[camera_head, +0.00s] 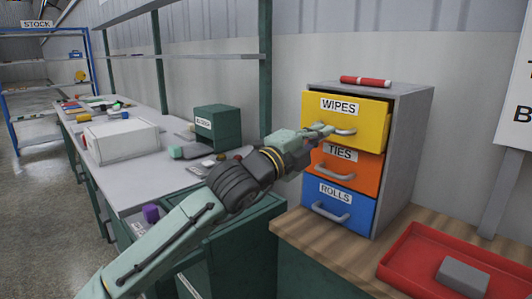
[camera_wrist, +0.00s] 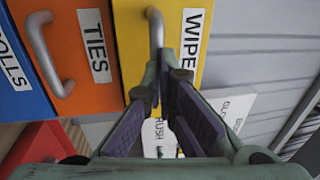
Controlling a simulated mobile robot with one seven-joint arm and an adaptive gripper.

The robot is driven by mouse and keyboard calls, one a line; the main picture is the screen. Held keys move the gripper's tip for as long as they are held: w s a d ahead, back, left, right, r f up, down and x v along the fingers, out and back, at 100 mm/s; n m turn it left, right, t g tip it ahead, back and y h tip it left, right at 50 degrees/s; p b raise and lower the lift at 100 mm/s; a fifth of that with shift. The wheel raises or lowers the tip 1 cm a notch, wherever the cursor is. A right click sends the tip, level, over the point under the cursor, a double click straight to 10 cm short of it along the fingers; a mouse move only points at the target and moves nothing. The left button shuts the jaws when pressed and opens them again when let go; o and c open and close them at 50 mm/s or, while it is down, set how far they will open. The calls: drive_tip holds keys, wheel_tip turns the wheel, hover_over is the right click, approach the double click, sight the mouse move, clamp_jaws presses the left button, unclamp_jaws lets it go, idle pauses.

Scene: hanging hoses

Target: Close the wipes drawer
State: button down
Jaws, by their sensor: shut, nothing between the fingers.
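The wipes drawer (camera_head: 372,121) is the yellow top drawer of a grey three-drawer cabinet (camera_head: 405,150). In the wrist view the fingers (camera_wrist: 163,80) point at the yellow front (camera_wrist: 133,45), close to the handle (camera_wrist: 155,27). Whether they touch is unclear, and the fingers hide part of the front.
Below are the orange ties drawer (camera_head: 365,170) and blue rolls drawer (camera_head: 358,212). A red cylinder (camera_head: 365,81) lies on the cabinet. A red tray (camera_head: 408,252) with a grey block (camera_head: 462,276) stands at right. A cluttered workbench (camera_head: 150,177) is at left.

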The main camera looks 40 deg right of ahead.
drive_tip(key=shift+w+d+r, duration=0.1)
drive_tip(key=shift+w+d, duration=0.05)
drive_tip(key=shift+d, duration=1.2)
